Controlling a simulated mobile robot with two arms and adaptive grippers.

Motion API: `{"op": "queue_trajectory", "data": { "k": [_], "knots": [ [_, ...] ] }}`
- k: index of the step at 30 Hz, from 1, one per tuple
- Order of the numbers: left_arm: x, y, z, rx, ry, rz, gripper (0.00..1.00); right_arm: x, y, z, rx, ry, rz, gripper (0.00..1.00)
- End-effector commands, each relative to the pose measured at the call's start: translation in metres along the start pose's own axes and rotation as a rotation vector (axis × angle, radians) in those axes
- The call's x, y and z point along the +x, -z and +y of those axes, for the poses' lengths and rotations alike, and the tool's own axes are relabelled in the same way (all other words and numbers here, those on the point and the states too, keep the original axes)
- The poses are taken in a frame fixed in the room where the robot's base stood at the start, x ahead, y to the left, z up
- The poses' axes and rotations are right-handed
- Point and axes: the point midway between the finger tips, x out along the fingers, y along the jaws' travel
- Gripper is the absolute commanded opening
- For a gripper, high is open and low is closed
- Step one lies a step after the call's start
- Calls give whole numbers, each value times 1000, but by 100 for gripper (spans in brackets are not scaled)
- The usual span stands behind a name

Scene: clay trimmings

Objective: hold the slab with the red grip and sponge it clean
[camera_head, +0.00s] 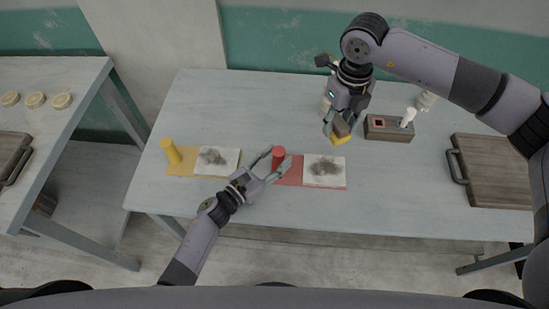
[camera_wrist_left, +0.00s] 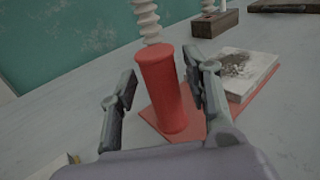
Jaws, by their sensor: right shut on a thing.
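The red grip (camera_head: 278,157) stands upright on a red base (camera_head: 293,172). A white slab (camera_head: 338,182) with a dark smear lies on that base to the right of the grip. My left gripper (camera_head: 275,162) is open, with its fingers on either side of the red grip. The left wrist view shows the grip (camera_wrist_left: 162,90) between the fingers, with the slab (camera_wrist_left: 250,62) to the right. My right gripper (camera_head: 341,128) is shut on a yellow sponge (camera_head: 341,139) and holds it above the table, behind the slab.
A yellow grip (camera_head: 171,152) on a yellow base (camera_head: 181,168) carries another smeared slab (camera_head: 232,170) at the left. A brown block (camera_head: 378,133) with a white piece stands at the back right. A wooden board (camera_head: 495,170) lies at the right. The front table strip is clear.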

Motion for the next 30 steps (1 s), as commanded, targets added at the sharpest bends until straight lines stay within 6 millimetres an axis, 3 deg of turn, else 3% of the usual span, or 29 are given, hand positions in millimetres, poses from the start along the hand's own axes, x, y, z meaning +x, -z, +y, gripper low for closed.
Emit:
{"op": "queue_trajectory", "data": {
  "k": [18, 30],
  "knots": [
    [0, 0, 0, 0, 0, 1, 1, 0, 0, 0, 0, 0, 0, 15],
    [0, 0, 0, 0, 0, 1, 0, 0, 0, 0, 0, 0, 0, 15]
  ]
}}
